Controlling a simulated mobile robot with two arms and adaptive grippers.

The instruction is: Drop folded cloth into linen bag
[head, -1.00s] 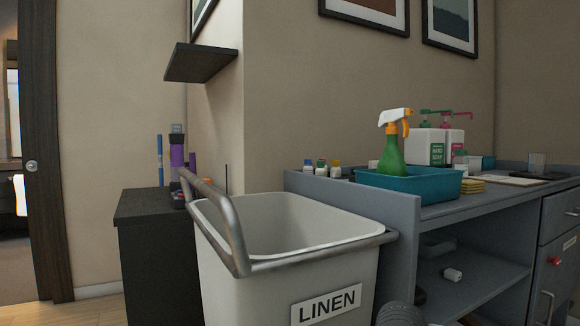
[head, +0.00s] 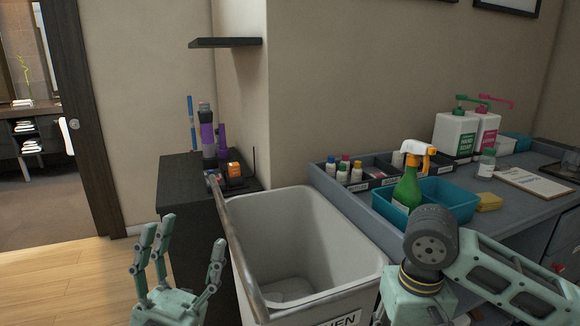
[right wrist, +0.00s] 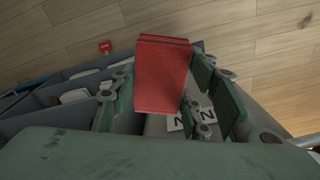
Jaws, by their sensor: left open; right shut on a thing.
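The linen bag (head: 300,225) is a pale open-topped bin with a metal rail and a LINEN label, low in the middle of the head view. It looks empty inside. My left gripper (head: 183,255) is open and empty, left of the bag. My right arm enters at lower right, beside the bag; its fingers are out of the head view. In the right wrist view my right gripper (right wrist: 163,62) is shut on a red folded cloth (right wrist: 162,82). Part of the bag's label (right wrist: 178,122) shows below the cloth in that picture.
A grey counter (head: 338,192) on the right holds a teal tray (head: 455,190) with a green spray bottle (head: 408,188), a yellow sponge (head: 488,201) and soap bottles (head: 455,135). A dark cabinet (head: 190,190) stands behind the bag. Wooden floor (head: 70,270) is open at left.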

